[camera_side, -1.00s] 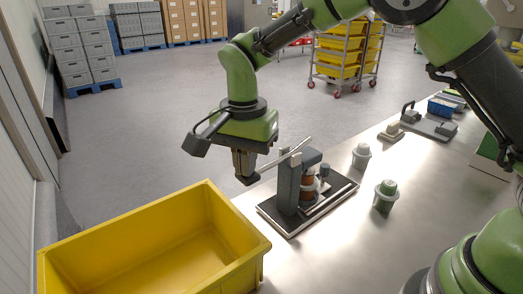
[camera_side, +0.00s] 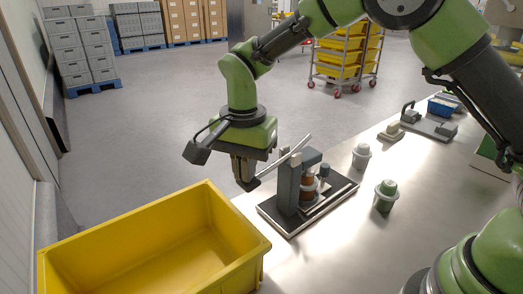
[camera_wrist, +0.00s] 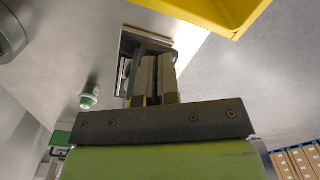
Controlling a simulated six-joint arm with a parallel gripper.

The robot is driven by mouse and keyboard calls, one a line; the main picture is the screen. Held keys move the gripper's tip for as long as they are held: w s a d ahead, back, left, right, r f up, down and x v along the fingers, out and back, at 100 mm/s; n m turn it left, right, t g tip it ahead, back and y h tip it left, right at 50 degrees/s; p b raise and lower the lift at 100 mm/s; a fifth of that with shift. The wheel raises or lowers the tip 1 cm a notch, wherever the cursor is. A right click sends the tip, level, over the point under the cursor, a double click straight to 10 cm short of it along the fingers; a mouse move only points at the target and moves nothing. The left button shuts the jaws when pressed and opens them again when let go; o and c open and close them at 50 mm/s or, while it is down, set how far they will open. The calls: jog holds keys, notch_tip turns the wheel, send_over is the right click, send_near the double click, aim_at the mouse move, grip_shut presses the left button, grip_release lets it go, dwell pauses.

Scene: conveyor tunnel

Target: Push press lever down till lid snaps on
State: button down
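The press (camera_side: 290,185) has a dark upright post on a black base plate near the table's edge. Its thin grey lever (camera_side: 285,160) slants down to the left from the top of the post. A cup with a reddish-brown part (camera_side: 308,183) stands in the press, partly hidden by the post; its lid cannot be made out. My gripper (camera_side: 244,185) points down at the lever's low left end, seemingly touching it. In the wrist view my gripper's fingers (camera_wrist: 157,72) are together, in front of the press base (camera_wrist: 146,38). The lever is hidden there.
A yellow bin (camera_side: 225,238) stands left of the press. A grey fixture (camera_side: 428,125) and a blue tray (camera_side: 441,107) lie farther back.

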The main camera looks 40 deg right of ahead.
jog(key=shift+s+f, duration=0.15)
jog(key=shift+f, duration=0.05)
jog(key=shift+d+r, duration=0.2)
jog(key=shift+r, duration=1.8)
jog(key=shift+d+r, duration=0.2)
jog(key=shift+r, duration=4.35)
jog(key=s+d+r+n+t+y, duration=0.1)
jog(key=s+d+r+n+t, duration=0.15)
jog(key=s+d+r, duration=0.3)
jog(key=s+d+f+n+t, duration=0.1)
jog(key=s+d+n+t, duration=0.1)
jog(key=s, duration=0.5)
jog(key=s+d+f+n+t+y, duration=0.1)
jog(key=s+d+n+t, duration=0.1)
jog(key=s, duration=0.6)
jog(key=shift+s+d+f+n+t, duration=0.25)
jog(key=shift+f+n+t, duration=0.1)
jog(key=shift+n, duration=0.4)
